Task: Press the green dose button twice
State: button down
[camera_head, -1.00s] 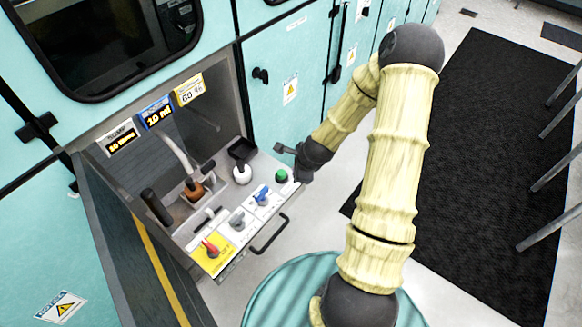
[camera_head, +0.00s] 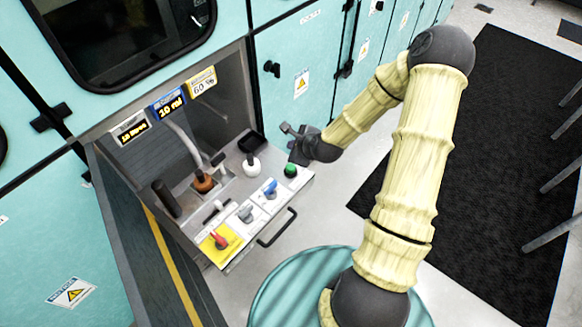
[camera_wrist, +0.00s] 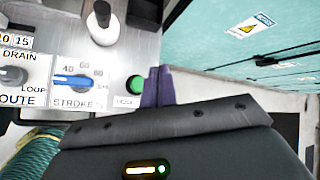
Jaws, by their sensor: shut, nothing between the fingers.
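The green dose button (camera_head: 290,171) is a small round knob at the right end of the white control panel. In the wrist view the green button (camera_wrist: 136,84) sits just left of my finger tips, beside a partly hidden white label. My gripper (camera_head: 297,160) is above and slightly behind the button in the head view. In the wrist view my gripper (camera_wrist: 158,84) shows dark purple fingers, closed together with nothing between them. Whether the fingers touch the button cannot be told.
A dark handle (camera_head: 278,229) runs along the panel front. Small displays (camera_head: 166,104) hang above.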

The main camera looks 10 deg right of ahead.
aim_at(293, 169)
jog(key=shift+f+b, duration=2.95)
jog(key=shift+f, duration=1.05)
jog(key=shift+f, duration=0.4)
jog(key=shift+f+b, duration=0.55)
jog(key=shift+f, duration=0.05)
jog(key=shift+r+p, duration=0.9)
jog(key=shift+r, duration=0.15)
notch_tip(293, 169, up, 5)
jog(key=p, duration=0.4)
